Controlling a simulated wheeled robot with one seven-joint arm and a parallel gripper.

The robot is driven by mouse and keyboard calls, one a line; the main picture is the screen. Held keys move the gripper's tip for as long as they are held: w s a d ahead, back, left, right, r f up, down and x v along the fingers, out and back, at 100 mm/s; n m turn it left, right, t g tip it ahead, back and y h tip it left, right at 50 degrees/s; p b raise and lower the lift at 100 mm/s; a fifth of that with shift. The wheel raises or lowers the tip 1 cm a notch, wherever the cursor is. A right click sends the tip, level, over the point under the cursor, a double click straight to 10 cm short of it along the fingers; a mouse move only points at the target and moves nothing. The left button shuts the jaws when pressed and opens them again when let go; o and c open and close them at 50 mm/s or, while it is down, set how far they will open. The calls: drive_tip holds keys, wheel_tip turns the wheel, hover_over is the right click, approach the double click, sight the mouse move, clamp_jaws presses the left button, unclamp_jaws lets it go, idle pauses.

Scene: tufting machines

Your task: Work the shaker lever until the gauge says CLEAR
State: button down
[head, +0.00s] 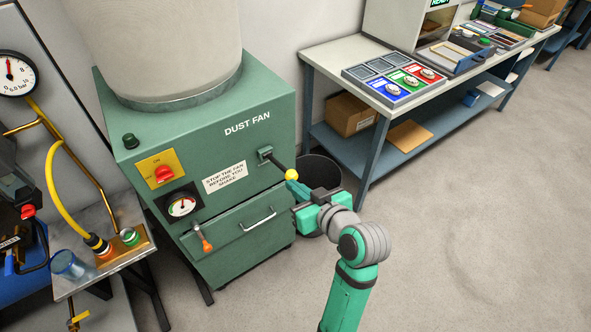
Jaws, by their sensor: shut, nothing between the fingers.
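The green dust fan cabinet (262,92) stands at the left of centre in the head view, under a big pale filter bag. The shaker lever (279,166) is a dark rod ending in a yellow ball, sticking out of a slot in the cabinet's front. My gripper (294,185) is shut and empty, its tips right at the yellow ball; I cannot tell whether they touch it. The gauge (182,206) is a small round dial with coloured marks; its reading is too small to tell. A red rotary switch (164,173) sits on a yellow plate above it.
A sign (226,177) reads "STOP THE FAN BEFORE YOU SHAKE". Below are an orange-handled latch (204,240) and a drawer (240,232). A black bin (322,171) stands behind my gripper. A workbench (330,53) is at the right; the floor at right is clear.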

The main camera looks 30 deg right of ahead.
drive_tip(key=s+d+r+n, duration=0.2)
drive_tip(key=d+r, duration=0.2)
drive_tip(key=r, duration=0.2)
drive_tip(key=shift+s+r+y, duration=0.2)
drive_tip(key=shift+r+y, duration=0.05)
drive_tip(key=shift+y, duration=0.05)
drive_tip(key=shift+a, duration=0.1)
drive_tip(key=w+f, duration=0.8)
drive_tip(key=shift+w+d+f, duration=0.1)
drive_tip(key=shift+d+f, duration=0.1)
idle(0.4)
